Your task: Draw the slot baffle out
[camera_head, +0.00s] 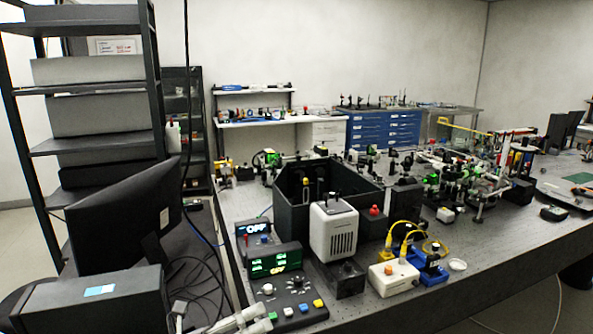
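I cannot make out the slot baffle for certain. An open-topped dark box (290,219) stands on the optical bench, with small upright parts (306,190) inside it; its floor is hidden by its front walls. A white vented housing (333,232) stands against the front of the box. My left gripper (252,320) shows only in part at the bottom edge, beside the button panel and well short of the box. Its fingers are too small and cut off to tell open from shut. My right gripper is not in view.
A button panel (289,301) and green-lit display units (272,262) stand in front of the box. A white box with yellow cables (393,277) is to the right. A monitor (125,215) stands at left.

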